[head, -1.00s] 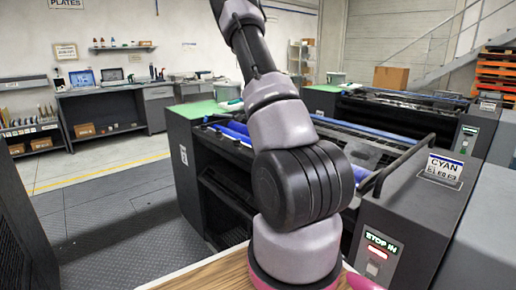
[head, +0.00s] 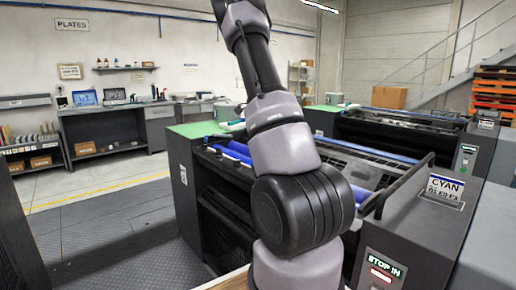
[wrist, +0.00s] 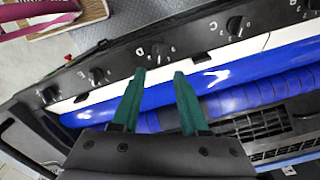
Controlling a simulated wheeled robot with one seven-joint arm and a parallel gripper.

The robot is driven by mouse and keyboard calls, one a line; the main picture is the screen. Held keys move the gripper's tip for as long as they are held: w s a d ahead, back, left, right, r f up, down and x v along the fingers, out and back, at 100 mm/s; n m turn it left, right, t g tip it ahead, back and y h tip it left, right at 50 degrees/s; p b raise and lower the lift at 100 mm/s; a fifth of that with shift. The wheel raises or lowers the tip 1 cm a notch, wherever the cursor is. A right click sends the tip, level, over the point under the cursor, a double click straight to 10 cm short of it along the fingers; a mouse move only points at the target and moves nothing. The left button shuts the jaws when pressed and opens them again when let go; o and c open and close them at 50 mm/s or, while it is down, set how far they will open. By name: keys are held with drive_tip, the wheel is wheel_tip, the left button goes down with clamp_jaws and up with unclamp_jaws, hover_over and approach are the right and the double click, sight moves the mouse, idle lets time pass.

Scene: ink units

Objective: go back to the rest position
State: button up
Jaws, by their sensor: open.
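My gripper (wrist: 158,75) shows in the wrist view with its two green fingers apart and nothing between them. Behind the fingertips are a blue roller (wrist: 230,75) and a black panel (wrist: 115,70) with several knobs. Whether the fingers touch anything there I cannot tell. In the head view my arm rises over the dark press unit and leaves the top of the picture, so the gripper is hidden there.
The press unit marked CYAN (head: 440,190) stands close on the right, with a lit STOP IN panel (head: 383,268). Another unit (head: 400,128) stands behind it. A workbench (head: 105,130) lines the back left wall. Grey floor mat (head: 120,235) is open on the left.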

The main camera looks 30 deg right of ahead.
idle(0.3)
drive_tip(key=s+a+r+n+t+y, duration=0.1)
drive_tip(key=s+a+r+n+t, duration=0.1)
drive_tip(key=s+a+r+n, duration=0.45)
drive_tip(key=s+a+r+n+t+y, duration=0.1)
drive_tip(key=s+a+r+t, duration=0.15)
drive_tip(key=a+r, duration=0.75)
drive_tip(key=s+a+r+n+t, duration=0.1)
drive_tip(key=s+a+r+n, duration=0.1)
drive_tip(key=s+a+n, duration=0.3)
drive_tip(key=s+a+r+n+t, duration=0.1)
drive_tip(key=s+a+n, duration=0.4)
drive_tip(key=s, duration=0.9)
drive_tip(key=a, duration=0.2)
drive_tip(key=shift+a+r+t, duration=0.35)
drive_tip(key=shift+a+r, duration=0.05)
